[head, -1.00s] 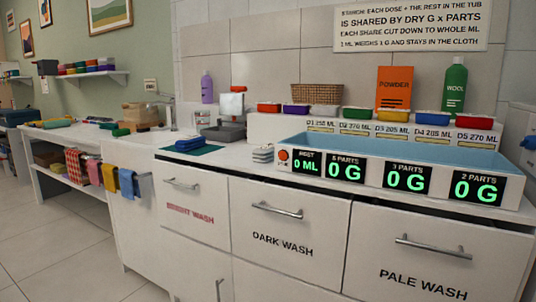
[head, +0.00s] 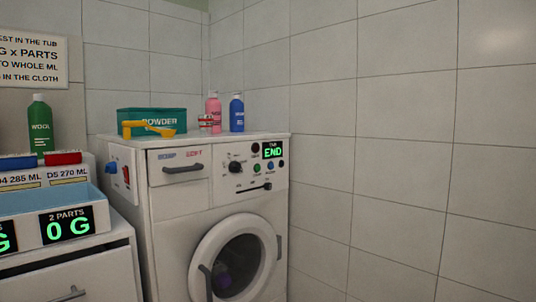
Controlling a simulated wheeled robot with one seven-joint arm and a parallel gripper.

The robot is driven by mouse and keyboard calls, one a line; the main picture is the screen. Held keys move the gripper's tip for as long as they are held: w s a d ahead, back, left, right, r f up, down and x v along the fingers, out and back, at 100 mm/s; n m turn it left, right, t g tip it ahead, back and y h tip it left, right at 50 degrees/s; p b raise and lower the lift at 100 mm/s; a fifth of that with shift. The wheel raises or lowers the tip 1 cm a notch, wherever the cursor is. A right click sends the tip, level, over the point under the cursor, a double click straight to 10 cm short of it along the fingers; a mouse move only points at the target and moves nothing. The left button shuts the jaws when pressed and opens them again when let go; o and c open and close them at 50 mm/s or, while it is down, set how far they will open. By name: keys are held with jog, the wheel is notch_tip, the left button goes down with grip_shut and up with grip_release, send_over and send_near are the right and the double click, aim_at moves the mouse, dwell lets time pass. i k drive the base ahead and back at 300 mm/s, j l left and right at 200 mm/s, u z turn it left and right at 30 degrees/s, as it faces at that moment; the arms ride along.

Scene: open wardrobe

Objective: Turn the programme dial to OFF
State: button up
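The washing machine (head: 180,215) stands in the corner against the tiled wall. Its control panel is at the upper right of its front. A black round dial (head: 235,167) sits at the panel's left; I take it for the programme dial, but its pointer and markings are too small to read. The display (head: 272,150) beside it reads END in green. The round door (head: 232,262) looks shut, with something dark purple behind the glass. My gripper is not in view.
A teal powder box (head: 170,118), a yellow scoop (head: 148,129), a pink bottle (head: 213,108) and a blue bottle (head: 237,113) stand on the machine. A blue tub (head: 50,205) with 0 G displays is at the left. The right wall is bare.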

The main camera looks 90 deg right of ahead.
aim_at(234, 166)
jog(key=z, duration=3.05)
jog(key=i+l+z, duration=0.2)
jog(key=l, duration=0.2)
jog(key=k, duration=0.1)
